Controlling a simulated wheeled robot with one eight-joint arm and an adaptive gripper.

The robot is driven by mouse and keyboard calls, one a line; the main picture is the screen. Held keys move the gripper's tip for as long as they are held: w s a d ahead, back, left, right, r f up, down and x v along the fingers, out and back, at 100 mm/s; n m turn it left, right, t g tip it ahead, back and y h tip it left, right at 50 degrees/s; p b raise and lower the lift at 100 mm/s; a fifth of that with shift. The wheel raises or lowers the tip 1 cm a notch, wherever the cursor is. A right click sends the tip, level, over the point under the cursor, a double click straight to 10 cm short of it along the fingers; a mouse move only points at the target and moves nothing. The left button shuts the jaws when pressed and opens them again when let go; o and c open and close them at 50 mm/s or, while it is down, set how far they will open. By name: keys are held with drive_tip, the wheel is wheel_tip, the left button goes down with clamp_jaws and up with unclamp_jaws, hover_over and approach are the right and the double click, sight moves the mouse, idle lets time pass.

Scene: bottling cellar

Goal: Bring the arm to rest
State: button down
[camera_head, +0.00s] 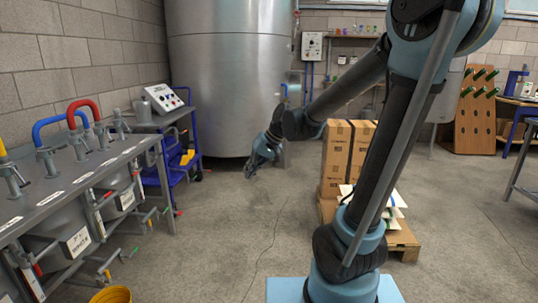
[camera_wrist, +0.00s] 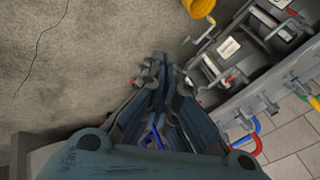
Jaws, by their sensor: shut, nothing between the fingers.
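My gripper (camera_head: 250,172) hangs at the end of my outstretched arm in the head view, in the air over the open concrete floor, in front of the large steel tank (camera_head: 232,80). In the wrist view my gripper (camera_wrist: 158,62) has its fingers together, with nothing between them. It touches nothing that I can see. My arm rises from its base at the lower middle of the head view, bends at the top right and reaches down toward the left.
A metal bench (camera_head: 85,185) with valves and hoses runs along the left. A blue cart (camera_head: 180,150) stands behind it. Cartons (camera_head: 335,160) stand on a pallet (camera_head: 405,240) behind my arm. A yellow bucket (camera_head: 112,295) is at the lower left. The middle floor is clear.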

drive_tip(key=s+d+f+m+h, duration=0.1)
drive_tip(key=s+d+f+h, duration=0.2)
drive_tip(key=s+d, duration=0.6)
drive_tip(key=s+d+f+m+h, duration=0.2)
drive_tip(key=s+d+f, duration=0.4)
drive_tip(key=d, duration=1.1)
drive_tip(key=s+h, duration=0.1)
drive_tip(key=s, duration=0.2)
drive_tip(key=shift+s+t+h, duration=0.3)
drive_tip(key=shift+s, duration=0.1)
